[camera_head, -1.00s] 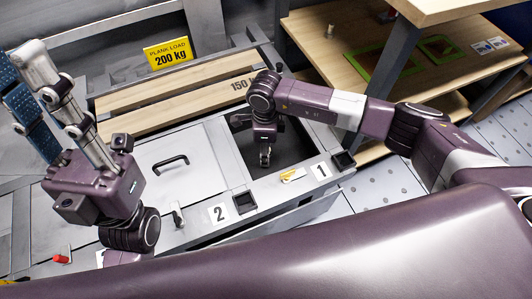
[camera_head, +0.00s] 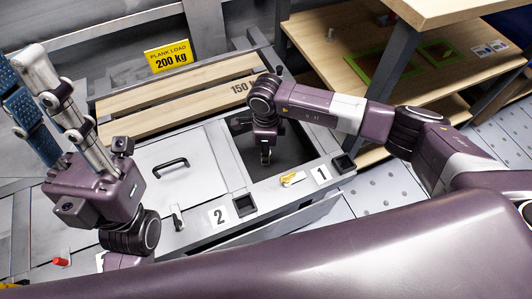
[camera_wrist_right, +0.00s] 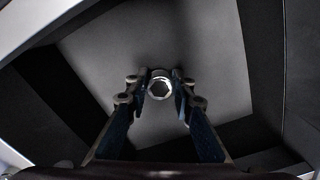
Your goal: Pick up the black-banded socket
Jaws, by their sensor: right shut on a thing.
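In the right wrist view a metal socket (camera_wrist_right: 159,88) with a hexagonal opening and a bright rim sits between the fingertips of my right gripper (camera_wrist_right: 160,95). The gripper is shut on it. A black band on it cannot be made out. In the head view my right gripper (camera_head: 266,156) points down into the dark open compartment 1 (camera_head: 290,148), and the socket is too small to tell there. My left gripper (camera_head: 22,57) points up at the far left, open and empty, its fingers apart.
Walls of the compartment surround my right gripper closely. A closed lid with a black handle (camera_head: 171,163) covers the bay left of it, by label 2 (camera_head: 219,215). Wooden planks (camera_head: 180,93) lie behind. A wooden shelf unit (camera_head: 345,35) stands at the right.

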